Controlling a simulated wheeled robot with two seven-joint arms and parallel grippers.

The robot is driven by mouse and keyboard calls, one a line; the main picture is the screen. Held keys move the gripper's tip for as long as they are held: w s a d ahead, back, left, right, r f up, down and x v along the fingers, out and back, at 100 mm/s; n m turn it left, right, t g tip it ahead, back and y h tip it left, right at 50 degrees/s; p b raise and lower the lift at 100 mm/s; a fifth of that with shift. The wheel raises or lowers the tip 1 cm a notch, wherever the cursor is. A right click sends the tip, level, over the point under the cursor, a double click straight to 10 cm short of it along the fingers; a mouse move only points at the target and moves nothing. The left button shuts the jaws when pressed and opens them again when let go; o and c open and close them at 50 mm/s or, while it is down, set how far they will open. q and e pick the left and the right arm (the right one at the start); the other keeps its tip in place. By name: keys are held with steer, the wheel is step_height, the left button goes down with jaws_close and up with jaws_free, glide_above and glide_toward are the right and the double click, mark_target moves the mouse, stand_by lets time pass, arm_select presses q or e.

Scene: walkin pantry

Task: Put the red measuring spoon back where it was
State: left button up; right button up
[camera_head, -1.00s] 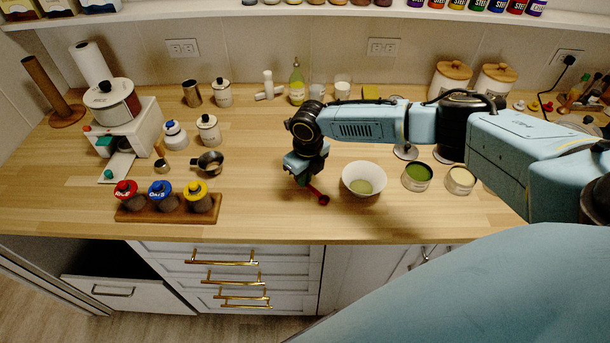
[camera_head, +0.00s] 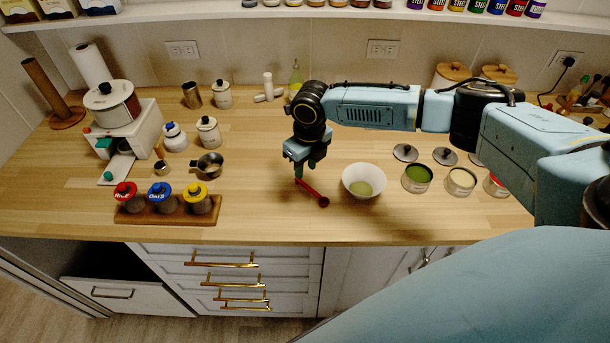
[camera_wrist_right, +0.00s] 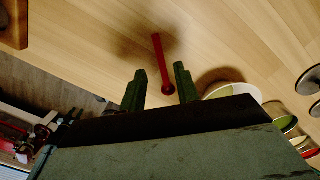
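The red measuring spoon (camera_head: 312,193) lies on the wooden counter, left of a white bowl (camera_head: 378,193) with green contents. It also shows in the right wrist view (camera_wrist_right: 160,58), its near round end between the lines of the two fingers. My right gripper (camera_head: 305,171) is just above the spoon's left end. In the right wrist view its two green fingers (camera_wrist_right: 160,82) are apart, with no visible contact on the spoon. My left gripper is not in view.
Open tins, one with green contents (camera_head: 417,187), stand right of the bowl, with lids (camera_head: 405,153) behind. A wooden rack (camera_head: 168,216) holds red, blue and yellow-topped jars at the left. A small dark pan (camera_head: 209,168) stands behind it. The counter between rack and spoon is clear.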

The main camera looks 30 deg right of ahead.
mark_target(307, 187)
step_height(307, 187, up, 7)
steer(key=shift+s, duration=0.25)
steer(key=shift+f, duration=0.1)
stand_by(0.3)
